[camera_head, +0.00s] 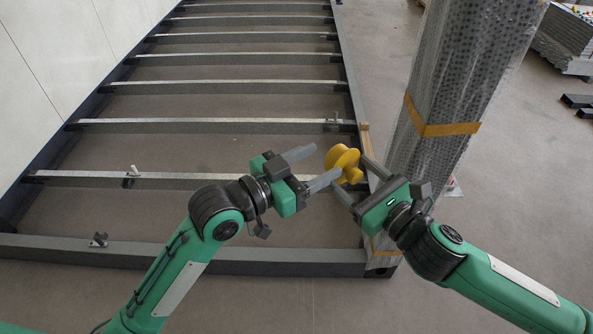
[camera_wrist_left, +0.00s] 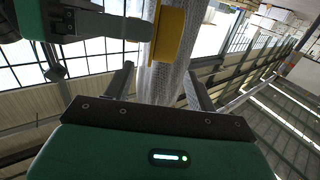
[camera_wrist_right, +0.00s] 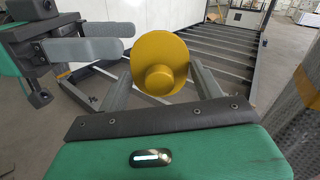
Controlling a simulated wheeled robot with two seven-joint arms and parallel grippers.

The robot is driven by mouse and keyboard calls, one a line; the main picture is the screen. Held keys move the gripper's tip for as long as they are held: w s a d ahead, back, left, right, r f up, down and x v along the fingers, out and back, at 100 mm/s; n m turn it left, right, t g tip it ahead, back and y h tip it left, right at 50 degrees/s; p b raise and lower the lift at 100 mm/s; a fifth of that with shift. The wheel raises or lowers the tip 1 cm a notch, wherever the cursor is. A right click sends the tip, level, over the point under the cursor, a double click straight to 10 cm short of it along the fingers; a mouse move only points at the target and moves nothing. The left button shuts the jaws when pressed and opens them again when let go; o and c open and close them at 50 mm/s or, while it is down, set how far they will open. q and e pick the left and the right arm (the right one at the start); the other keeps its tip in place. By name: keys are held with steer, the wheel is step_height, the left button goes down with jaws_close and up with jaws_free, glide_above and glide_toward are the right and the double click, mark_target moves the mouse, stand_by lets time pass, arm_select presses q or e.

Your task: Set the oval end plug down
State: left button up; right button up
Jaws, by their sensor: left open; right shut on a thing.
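The oval end plug (camera_head: 343,161) is yellow, with a broad flange and a narrower boss. My right gripper (camera_head: 352,182) is shut on it and holds it in the air above the frame. In the right wrist view the plug (camera_wrist_right: 159,65) sits between my right fingers, its flange face and boss towards the camera. It also shows in the left wrist view (camera_wrist_left: 168,33) near the top. My left gripper (camera_head: 318,167) is open and empty, its fingertips just left of the plug. I cannot tell whether they touch it.
A dark metal frame (camera_head: 222,254) with several crossbars (camera_head: 210,126) lies on the floor below. A wrapped column (camera_head: 457,80) with an orange strap stands close behind my right gripper. A white wall (camera_head: 45,75) is at the left. Open floor (camera_head: 385,45) lies beyond the frame's right side.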

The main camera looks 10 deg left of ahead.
mark_target(332, 156)
arm_select(q)
steer(key=x, duration=0.6)
steer(key=shift+w+d, duration=0.2)
steer(key=shift+d, duration=0.05)
steer(key=shift+c, duration=0.5)
steer(key=c, duration=1)
steer(key=shift+o, duration=0.2)
arm_select(e)
steer(key=o, duration=0.9)
steer(key=shift+o, duration=0.2)
